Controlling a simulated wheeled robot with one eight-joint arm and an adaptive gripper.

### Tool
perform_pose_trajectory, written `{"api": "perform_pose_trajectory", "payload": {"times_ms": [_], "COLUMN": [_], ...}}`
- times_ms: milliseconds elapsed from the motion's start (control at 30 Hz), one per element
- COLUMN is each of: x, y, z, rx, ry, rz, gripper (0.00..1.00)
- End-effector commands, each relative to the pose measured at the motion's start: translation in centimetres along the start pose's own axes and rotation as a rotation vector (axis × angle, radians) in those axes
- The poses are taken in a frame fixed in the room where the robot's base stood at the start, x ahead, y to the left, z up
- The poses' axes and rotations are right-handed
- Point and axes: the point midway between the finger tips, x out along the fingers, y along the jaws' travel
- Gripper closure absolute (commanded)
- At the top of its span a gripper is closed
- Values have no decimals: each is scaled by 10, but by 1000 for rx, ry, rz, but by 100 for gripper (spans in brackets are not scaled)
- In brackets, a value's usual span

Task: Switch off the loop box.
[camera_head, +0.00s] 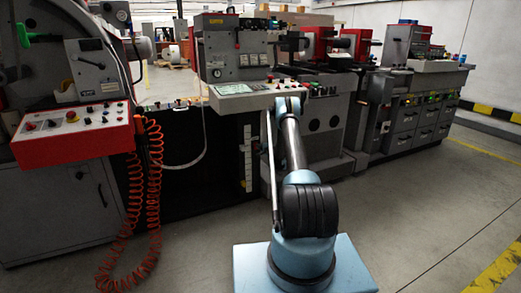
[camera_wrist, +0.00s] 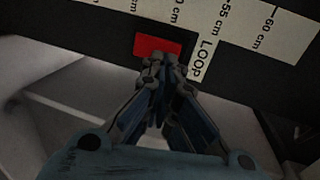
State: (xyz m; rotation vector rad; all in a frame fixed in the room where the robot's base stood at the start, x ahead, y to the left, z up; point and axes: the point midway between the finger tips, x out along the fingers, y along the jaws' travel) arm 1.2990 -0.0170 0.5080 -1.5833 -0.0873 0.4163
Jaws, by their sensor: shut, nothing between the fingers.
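In the wrist view the loop box shows as a dark panel (camera_wrist: 100,45) with a white label reading LOOP (camera_wrist: 207,58). A red rectangular switch (camera_wrist: 156,46) sits on it, left of the label. My gripper (camera_wrist: 166,62) is shut and empty, its fingertips at the lower right edge of the red switch and covering a small part of it. I cannot tell whether they touch it, or which way the switch is set. In the head view a white scale strip (camera_head: 248,158) stands on a dark panel; my gripper cannot be made out there.
A white centimetre scale (camera_wrist: 232,20) runs along the panel in the wrist view. In the head view a control console (camera_head: 243,98) overhangs near my arm. A red control box (camera_head: 75,128) with coiled orange cables (camera_head: 155,185) is on the left. The floor at right is clear.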

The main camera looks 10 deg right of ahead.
Motion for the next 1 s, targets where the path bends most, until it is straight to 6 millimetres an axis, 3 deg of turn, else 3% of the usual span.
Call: {"api": "perform_pose_trajectory", "payload": {"times_ms": [167,600,800,1000], "x": [-24,-98,-115,-120], "y": [1,-19,-24,-25], "z": [-10,-11,-12,-12], "rx": [2,3,3,3], "ry": [7,9,10,10], "rz": [1,1,0,0], "gripper": [100,100,100,100]}}
